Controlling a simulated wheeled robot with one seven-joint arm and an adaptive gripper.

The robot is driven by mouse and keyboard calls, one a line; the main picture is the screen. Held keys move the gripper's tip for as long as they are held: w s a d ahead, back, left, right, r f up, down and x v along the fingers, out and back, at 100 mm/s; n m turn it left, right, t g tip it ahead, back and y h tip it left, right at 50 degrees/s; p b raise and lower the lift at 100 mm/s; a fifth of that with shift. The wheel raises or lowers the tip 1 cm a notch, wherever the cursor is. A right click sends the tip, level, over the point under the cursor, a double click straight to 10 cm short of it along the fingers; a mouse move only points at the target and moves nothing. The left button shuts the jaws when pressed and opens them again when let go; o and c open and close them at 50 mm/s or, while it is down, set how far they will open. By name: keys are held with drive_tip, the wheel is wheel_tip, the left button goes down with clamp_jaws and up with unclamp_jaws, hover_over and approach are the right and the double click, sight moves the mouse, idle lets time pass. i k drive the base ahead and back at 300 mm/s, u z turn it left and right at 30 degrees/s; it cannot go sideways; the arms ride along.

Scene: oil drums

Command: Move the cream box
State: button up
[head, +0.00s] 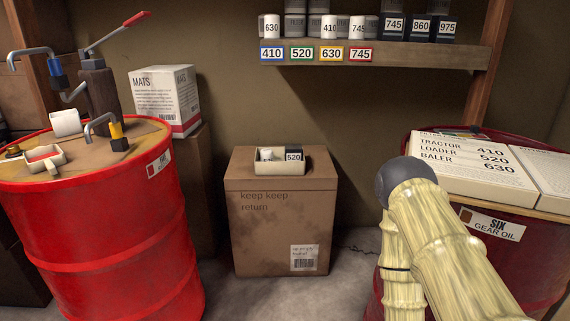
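A small open cream box (268,169) sits on top of a closed brown cardboard box in the middle of the head view. It holds a white piece and a dark item labelled 520 (293,155). A flat cream box (455,182) printed TRACTOR 410, LOADER 520, BALER 630 lies on the right drum. My pale arm rises at the lower right, in front of the right drum and partly over its front edge. My gripper does not show in this view.
The cardboard box (282,225) stands on the floor between two red drums, left (100,220) and right (515,255). Hand pumps stand on the left drum. A white MATS box (165,85) is behind it. A shelf (390,52) with labelled cans spans the back wall.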

sight(277, 166)
drive_tip(key=k, duration=0.65)
drive_tip(key=u, duration=0.55)
drive_tip(key=i, duration=0.9)
drive_tip(key=u, duration=0.35)
drive_tip(key=i, duration=1.3)
drive_tip(key=z, duration=0.45)
